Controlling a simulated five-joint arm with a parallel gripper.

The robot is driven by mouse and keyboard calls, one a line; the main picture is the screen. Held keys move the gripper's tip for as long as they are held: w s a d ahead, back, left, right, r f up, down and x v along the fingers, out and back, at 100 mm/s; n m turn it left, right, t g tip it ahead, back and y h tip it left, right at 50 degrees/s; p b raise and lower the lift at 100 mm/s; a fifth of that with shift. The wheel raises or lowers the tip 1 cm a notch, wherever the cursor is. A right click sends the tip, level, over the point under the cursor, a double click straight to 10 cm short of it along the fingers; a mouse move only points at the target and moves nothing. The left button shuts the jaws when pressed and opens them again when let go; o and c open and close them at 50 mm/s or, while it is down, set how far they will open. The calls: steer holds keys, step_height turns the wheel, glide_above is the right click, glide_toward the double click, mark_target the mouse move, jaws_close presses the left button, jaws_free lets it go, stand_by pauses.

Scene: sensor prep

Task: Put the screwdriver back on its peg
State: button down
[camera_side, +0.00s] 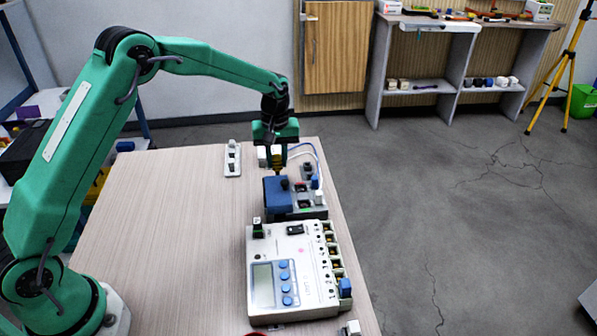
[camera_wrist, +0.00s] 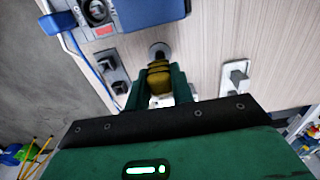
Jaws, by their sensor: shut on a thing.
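My gripper (camera_side: 277,158) hangs over the far part of the table in the side view, pointing down. In the wrist view its two green fingers (camera_wrist: 157,88) are shut on the yellow-brown handle of the screwdriver (camera_wrist: 158,78). In the side view only a small yellow piece of the screwdriver (camera_side: 278,160) shows between the fingers, behind the blue box. A round grey piece (camera_wrist: 159,51) shows at the far end of the handle in the wrist view; I cannot tell whether it is the peg. The screwdriver's lower end is hidden, so I cannot tell whether it touches anything.
A blue box (camera_side: 277,193) on a grey unit stands close in front of my gripper. A large white meter device (camera_side: 290,280) is nearer. A white switch strip (camera_side: 233,158) lies to the left. The table's left half (camera_side: 160,225) is clear. Blue and white cables (camera_side: 316,156) curve at the right.

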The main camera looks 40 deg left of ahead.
steer(key=shift+f, duration=0.1)
stand_by(0.3)
steer(key=c, duration=1)
jaws_free()
steer(key=shift+o, duration=0.2)
steer(key=shift+r, duration=0.2)
steer(key=shift+r, duration=3.35)
